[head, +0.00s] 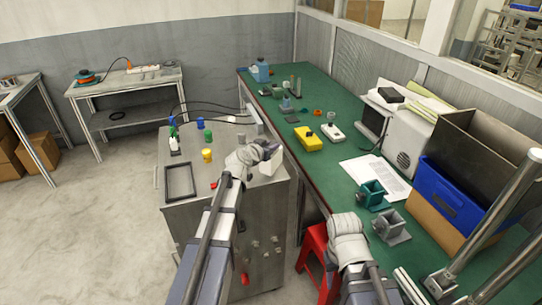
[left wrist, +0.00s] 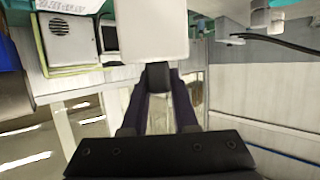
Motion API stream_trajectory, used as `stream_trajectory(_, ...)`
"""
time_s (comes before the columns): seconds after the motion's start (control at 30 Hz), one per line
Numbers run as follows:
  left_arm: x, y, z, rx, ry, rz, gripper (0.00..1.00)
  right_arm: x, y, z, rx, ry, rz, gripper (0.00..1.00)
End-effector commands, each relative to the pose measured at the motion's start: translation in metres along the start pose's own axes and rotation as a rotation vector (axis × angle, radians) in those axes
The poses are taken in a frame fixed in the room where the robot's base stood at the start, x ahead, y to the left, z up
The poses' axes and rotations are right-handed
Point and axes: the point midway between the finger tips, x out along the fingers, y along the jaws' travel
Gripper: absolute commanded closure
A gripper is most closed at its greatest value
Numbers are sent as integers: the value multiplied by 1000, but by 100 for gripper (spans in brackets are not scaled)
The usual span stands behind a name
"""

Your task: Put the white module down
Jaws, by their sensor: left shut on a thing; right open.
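The white module (head: 273,163) is a pale block held in my left gripper (head: 266,153), which is shut on it. In the head view it appears over the right side of the grey metal cabinet (head: 225,215), close to the green bench; its height above the top is hard to tell. In the left wrist view the white module (left wrist: 153,30) fills the upper middle, beyond the gripper fingers (left wrist: 158,78). My right gripper (head: 346,222) is open, near the front edge of the green bench (head: 318,172); its fingertips are mostly hidden by the wrist.
The cabinet top bears a black tray frame (head: 180,182), a yellow cup (head: 207,155) and small coloured bottles. On the bench are a yellow box (head: 307,139), a white box (head: 333,132), papers (head: 376,178), green brackets (head: 372,195) and a blue bin (head: 455,195). A red stool (head: 314,248) stands below.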

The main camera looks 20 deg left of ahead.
Motion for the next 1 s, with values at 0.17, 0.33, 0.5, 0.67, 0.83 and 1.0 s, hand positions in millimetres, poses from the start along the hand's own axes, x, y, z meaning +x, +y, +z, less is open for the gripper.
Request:
stream_trajectory(0.17,10,0,26,0,1,-1,100,27,-3,-2,0,0,0,55)
stream_trajectory(0.33,9,0,25,0,1,-1,100,26,-2,-2,0,0,0,55)
stream_trajectory(0.5,9,0,25,0,1,0,100,27,-3,-2,0,0,0,55)
stream_trajectory(0.67,10,0,27,0,0,0,67,29,-3,-2,0,0,0,55)
stream_trajectory(0.83,10,0,27,0,0,0,48,29,-3,-2,0,0,0,55)
stream_trajectory(1.0,10,0,27,0,0,0,43,29,-3,-2,0,0,0,55)
